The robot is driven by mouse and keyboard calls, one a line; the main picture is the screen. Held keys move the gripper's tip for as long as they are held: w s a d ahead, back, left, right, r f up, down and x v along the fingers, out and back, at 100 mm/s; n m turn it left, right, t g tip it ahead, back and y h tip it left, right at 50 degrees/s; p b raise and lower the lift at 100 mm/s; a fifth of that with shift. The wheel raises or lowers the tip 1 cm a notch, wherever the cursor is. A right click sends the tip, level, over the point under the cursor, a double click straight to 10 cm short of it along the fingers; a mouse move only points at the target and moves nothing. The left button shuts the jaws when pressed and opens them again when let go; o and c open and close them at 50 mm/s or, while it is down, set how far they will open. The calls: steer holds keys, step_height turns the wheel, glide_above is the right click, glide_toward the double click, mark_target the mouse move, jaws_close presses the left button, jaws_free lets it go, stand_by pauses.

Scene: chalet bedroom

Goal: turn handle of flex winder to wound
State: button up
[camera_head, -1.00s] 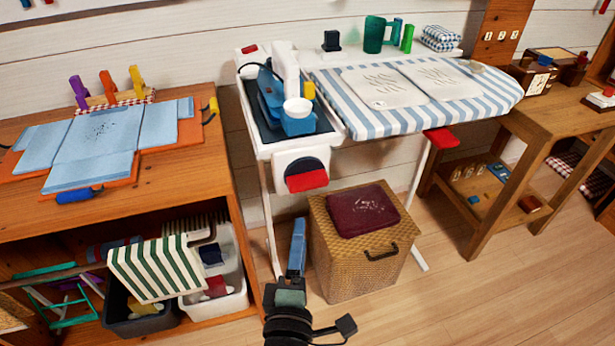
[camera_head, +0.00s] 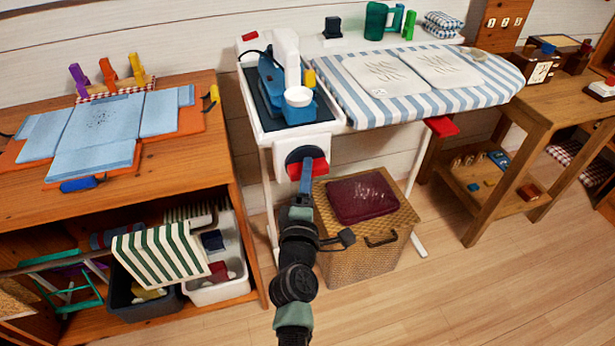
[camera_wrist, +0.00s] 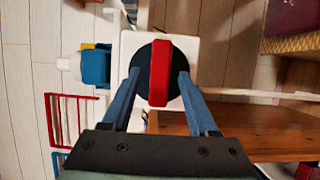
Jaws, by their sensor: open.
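The flex winder is a white box (camera_head: 282,150) below the left end of the ironing board, with a round black disc (camera_head: 299,154) on its front. A red bar handle (camera_head: 320,168) crosses the disc and is partly hidden behind my gripper (camera_head: 306,180) in the head view. In the wrist view the handle (camera_wrist: 160,72) stands lengthwise over the black disc. My gripper (camera_wrist: 159,74) is open, with one blue finger on each side of the handle. Gaps show between the fingers and the handle. I cannot tell how deep the fingertips reach.
A blue iron (camera_head: 272,85) rests on the tray above the winder, beside the striped ironing board (camera_head: 400,105). A wicker hamper (camera_head: 365,255) with a dark red cushion stands just right of my arm. A wooden shelf (camera_head: 215,120) with bins is close on the left.

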steer(key=shift+w, duration=0.2)
jaws_close()
steer(key=shift+f+n+b, duration=0.2)
steer(key=shift+n+b, duration=0.1)
steer(key=shift+b, duration=0.4)
